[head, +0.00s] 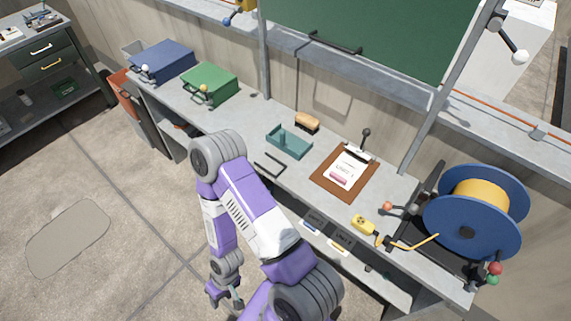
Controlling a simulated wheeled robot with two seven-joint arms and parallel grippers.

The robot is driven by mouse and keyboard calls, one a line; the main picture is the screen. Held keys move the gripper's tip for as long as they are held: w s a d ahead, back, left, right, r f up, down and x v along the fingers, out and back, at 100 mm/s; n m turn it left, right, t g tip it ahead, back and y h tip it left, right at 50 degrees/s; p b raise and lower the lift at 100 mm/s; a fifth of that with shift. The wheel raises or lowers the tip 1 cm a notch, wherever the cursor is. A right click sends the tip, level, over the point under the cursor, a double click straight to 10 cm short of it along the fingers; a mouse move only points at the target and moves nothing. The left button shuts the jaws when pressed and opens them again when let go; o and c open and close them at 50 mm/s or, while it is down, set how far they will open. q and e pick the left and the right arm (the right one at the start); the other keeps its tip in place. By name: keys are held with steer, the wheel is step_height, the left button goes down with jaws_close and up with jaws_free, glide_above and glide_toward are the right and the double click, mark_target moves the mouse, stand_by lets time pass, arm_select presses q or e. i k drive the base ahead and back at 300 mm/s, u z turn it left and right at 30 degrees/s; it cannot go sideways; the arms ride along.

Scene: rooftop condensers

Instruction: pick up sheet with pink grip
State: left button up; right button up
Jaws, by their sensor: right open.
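A white sheet (348,166) with dark print lies on a brown clipboard (325,185) on the grey workbench. A pink grip (338,178) shows at the sheet's near edge. The clipboard's clip is at its far end. My right gripper (229,300) hangs low over the floor in front of the bench, apart from the sheet and well to its lower left. It is small in view, open, and nothing shows between its fingers. My left gripper is not in view.
A teal tray (289,146) and a tan brush-like block (307,122) stand left of the clipboard. A yellow device (364,224) and a large blue reel (458,226) are to its right. Blue (163,60) and green (208,83) boxes stand at the bench's far left.

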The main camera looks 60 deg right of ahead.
mark_target(347, 169)
steer(key=u, duration=0.35)
steer(key=k, duration=0.85)
steer(key=z, duration=1.25)
